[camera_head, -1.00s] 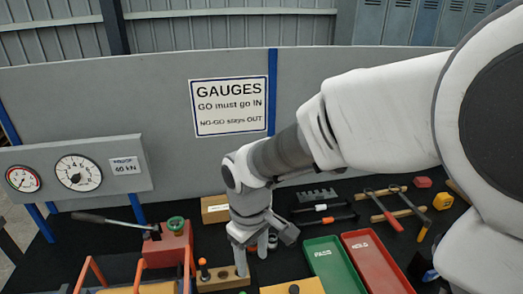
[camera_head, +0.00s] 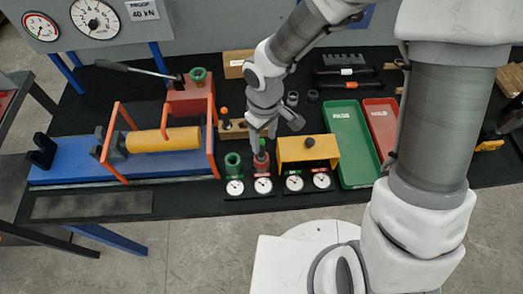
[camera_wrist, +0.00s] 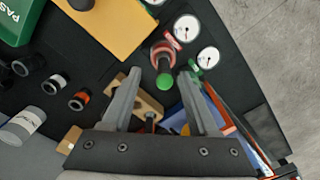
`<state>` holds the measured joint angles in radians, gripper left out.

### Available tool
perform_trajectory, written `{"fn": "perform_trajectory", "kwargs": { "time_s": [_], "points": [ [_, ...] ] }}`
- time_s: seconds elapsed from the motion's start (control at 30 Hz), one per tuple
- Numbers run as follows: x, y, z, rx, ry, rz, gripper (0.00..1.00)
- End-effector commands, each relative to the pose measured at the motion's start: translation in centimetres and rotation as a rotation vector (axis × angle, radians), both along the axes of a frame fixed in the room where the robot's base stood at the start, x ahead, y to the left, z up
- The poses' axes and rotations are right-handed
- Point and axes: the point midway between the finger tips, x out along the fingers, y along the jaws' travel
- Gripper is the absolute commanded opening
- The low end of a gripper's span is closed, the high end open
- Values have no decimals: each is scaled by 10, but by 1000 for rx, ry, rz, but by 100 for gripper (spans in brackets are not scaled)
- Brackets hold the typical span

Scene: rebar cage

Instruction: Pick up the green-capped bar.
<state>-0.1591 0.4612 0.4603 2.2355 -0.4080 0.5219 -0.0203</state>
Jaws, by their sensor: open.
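The green-capped bar stands upright in a red ring holder. Its round green cap (camera_wrist: 165,82) shows in the wrist view, with the dark bar behind it. In the head view the red holder (camera_head: 261,162) shows, and my gripper (camera_head: 261,138) is just above it and partly hides the bar. My gripper is open and also shows in the wrist view (camera_wrist: 159,76). There the cap appears between the two fingertips, with gaps on both sides. Whether the fingers are level with the cap or above it I cannot tell.
A green cup (camera_head: 233,163) stands left of the red holder. Several dial gauges (camera_head: 263,185) lie in front. A yellow box (camera_head: 323,153) with a black knob is close on the right. A wooden block (camera_head: 236,129) with an orange-capped bar is behind. Green (camera_head: 351,183) and red trays are further right.

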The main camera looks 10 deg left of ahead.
Motion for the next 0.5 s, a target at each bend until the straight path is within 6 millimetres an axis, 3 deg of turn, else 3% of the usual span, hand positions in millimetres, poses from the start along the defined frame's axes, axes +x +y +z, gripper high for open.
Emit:
{"fn": "perform_trajectory", "kwargs": {
  "time_s": [0.3, 0.5],
  "points": [
    [-4, 6, -41, -2, 4, 3, 60],
    [-4, 6, -50, 0, 1, 1, 60]
  ]
}}
